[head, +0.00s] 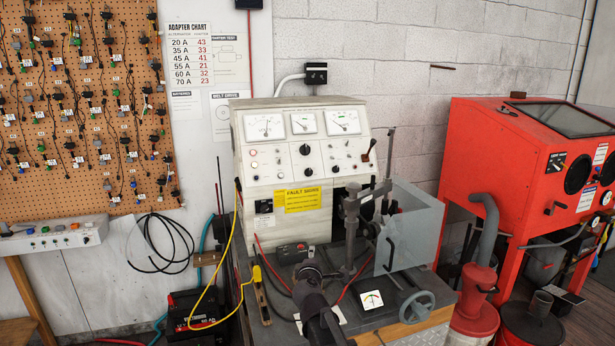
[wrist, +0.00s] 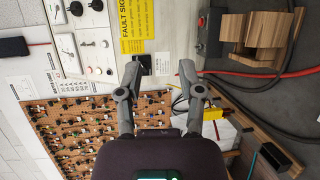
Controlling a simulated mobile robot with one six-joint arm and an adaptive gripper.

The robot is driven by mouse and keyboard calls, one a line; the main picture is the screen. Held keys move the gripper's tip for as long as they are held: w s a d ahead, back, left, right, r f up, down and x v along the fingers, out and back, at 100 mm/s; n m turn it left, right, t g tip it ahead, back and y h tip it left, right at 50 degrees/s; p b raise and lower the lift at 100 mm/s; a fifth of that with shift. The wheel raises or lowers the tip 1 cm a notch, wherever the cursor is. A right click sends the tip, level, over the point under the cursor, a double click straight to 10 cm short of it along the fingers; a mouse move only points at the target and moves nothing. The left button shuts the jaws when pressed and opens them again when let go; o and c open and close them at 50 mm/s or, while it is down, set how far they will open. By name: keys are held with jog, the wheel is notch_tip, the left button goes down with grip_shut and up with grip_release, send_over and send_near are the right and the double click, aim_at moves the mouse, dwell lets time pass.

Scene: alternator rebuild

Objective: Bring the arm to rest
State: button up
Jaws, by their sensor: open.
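My gripper (wrist: 160,72) is open in the wrist view, with its two fingers apart and nothing between them. Behind the gap are the pale front of the test bench and a small black socket (wrist: 144,65). In the head view my dark arm comes up from the bottom edge, in front of the test bench (head: 290,215). There the fingers are too small and dark to make out clearly. I see no contact between the fingers and anything in the wrist view.
The bench top holds a clamp stand, a clear guard (head: 412,235) and a handwheel (head: 416,306) right of my arm. A yellow cable (head: 228,250) hangs at left. A red blasting cabinet (head: 525,170) stands right. A pegboard (head: 85,110) hangs at left.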

jog(key=s+d+f+m+g+h+p, duration=0.1)
jog(key=s+d+f+m+g+h, duration=0.1)
jog(key=s+d+f+m+g, duration=0.45)
jog(key=s+d+f+m+g+h, duration=0.25)
jog(key=s+d+m, duration=0.3)
jog(key=d, duration=0.35)
jog(key=s+f+m+g+y, duration=0.2)
jog(key=s+m+g+y, duration=0.1)
jog(key=s, duration=0.4)
jog(key=s+f+m+g+y, duration=0.3)
jog(key=s+g, duration=0.1)
jog(key=s, duration=0.3)
jog(key=shift+s+g+p, duration=0.3)
jog(key=shift+s+p, duration=0.1)
jog(key=shift+p, duration=0.05)
jog(key=shift+f, duration=0.1)
